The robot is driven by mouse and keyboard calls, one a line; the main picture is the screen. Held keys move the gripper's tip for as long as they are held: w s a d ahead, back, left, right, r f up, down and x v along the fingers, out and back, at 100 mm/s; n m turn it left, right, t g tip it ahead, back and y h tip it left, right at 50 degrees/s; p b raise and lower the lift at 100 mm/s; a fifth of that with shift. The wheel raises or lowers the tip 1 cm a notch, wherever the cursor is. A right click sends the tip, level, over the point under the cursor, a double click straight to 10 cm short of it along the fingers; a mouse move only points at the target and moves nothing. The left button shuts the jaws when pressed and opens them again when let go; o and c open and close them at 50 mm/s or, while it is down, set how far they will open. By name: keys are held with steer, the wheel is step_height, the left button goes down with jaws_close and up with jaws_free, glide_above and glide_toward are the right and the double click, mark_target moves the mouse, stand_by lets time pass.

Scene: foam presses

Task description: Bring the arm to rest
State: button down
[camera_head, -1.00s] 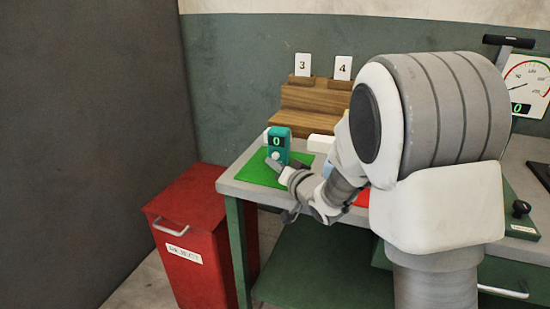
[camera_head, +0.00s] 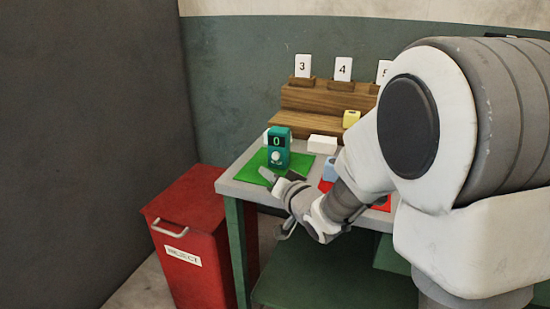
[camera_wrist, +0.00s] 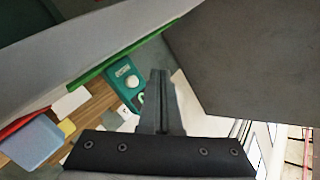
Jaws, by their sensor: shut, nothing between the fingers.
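My arm reaches from the right of the head view toward the table's left end. My gripper (camera_head: 266,175) is at the front edge of the green mat (camera_head: 246,171), in front of the teal device with a "0" display (camera_head: 279,146). In the wrist view my gripper's fingers (camera_wrist: 160,76) are together with nothing between them. The teal device (camera_wrist: 124,82) shows beyond them, apart in the picture. Whether the gripper touches the mat cannot be told.
The red reject bin (camera_head: 180,213) stands on the floor left of the table. A white block (camera_head: 322,144), a blue block (camera_head: 329,169) and a red mat (camera_head: 326,186) are near my arm. A wooden stepped rack (camera_head: 310,101) with number cards and a yellow block (camera_head: 351,118) stands behind.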

steer(key=shift+d+r+h, duration=0.2)
steer(key=shift+d+h, duration=0.1)
steer(key=d+h, duration=0.1)
steer(key=d, duration=0.1)
steer(key=s+d+r+h, duration=0.1)
steer(key=d, duration=0.1)
steer(key=s+d+r+h, duration=0.1)
steer(key=shift+s+d+r+g, duration=0.1)
steer(key=shift+d+r+g, duration=0.1)
steer(key=shift+d+g, duration=0.15)
steer(key=s+d+n+g+h, duration=0.15)
steer(key=s+d+g, duration=0.3)
steer(key=s, duration=0.95)
steer(key=s+d+g+h, duration=0.3)
steer(key=s+d, duration=0.2)
steer(key=s, duration=1)
step_height(320, 180, up, 23)
steer(key=p, duration=2.3)
steer(key=shift+d+f+g, duration=0.2)
steer(key=shift+g, duration=0.1)
